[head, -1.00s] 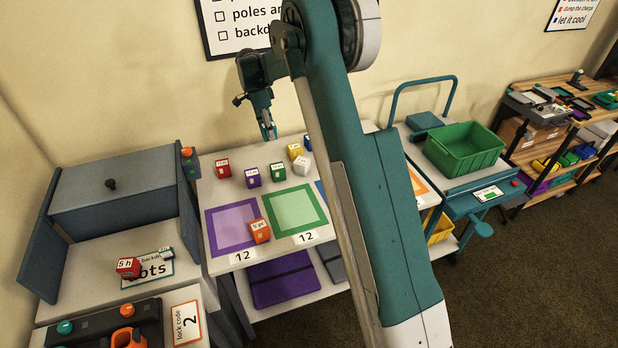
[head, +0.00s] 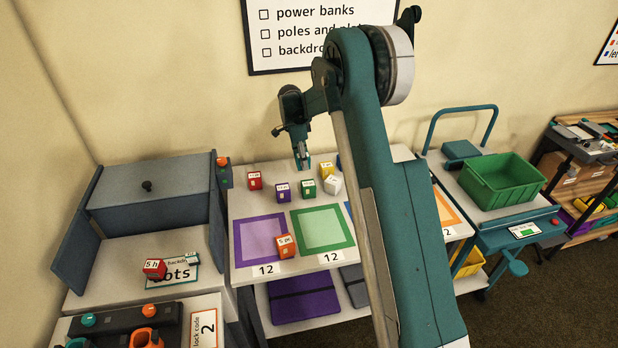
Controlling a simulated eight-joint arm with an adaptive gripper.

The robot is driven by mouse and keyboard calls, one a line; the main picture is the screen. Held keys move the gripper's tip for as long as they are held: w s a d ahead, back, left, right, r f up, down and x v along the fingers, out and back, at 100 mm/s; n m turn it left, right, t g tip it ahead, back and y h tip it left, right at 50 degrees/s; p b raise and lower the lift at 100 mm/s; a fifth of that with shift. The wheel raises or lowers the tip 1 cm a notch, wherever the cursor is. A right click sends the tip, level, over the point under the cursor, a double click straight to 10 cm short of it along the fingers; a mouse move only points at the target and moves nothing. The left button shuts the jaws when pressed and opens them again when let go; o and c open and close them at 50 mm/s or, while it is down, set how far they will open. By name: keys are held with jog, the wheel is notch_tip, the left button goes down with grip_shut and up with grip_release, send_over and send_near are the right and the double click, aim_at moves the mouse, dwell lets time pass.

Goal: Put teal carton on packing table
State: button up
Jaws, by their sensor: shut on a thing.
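My gripper (head: 302,163) is at the back of the white-topped table (head: 240,207), behind a row of small cartons. Its fingers are shut on a small teal carton, mostly hidden between the fingertips and hard to make out at this size. Whether the carton touches the tabletop I cannot tell. The table bears purple and green outlined squares. No label that I can read says which surface is the packing table.
Red (head: 255,181), purple (head: 283,192), green (head: 308,189), white (head: 332,184) and yellow (head: 326,170) cartons stand close by. An orange carton (head: 285,245) sits between the squares. A green bin (head: 500,184) rests on a cart at right. My arm hides the table's right part.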

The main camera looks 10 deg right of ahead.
jog(key=shift+f, duration=1.55)
jog(key=shift+f, duration=0.1)
jog(key=shift+f+b, duration=0.35)
jog(key=shift+f, duration=1.4)
jog(key=shift+f, duration=0.15)
jog(key=o, duration=0.9)
jog(key=r, duration=0.4)
jog(key=a+r, duration=0.1)
jog(key=r, duration=0.3)
jog(key=r+p, duration=0.1)
jog(key=r, duration=0.3)
jog(key=shift+a+r, duration=0.1)
jog(key=shift+a, duration=0.3)
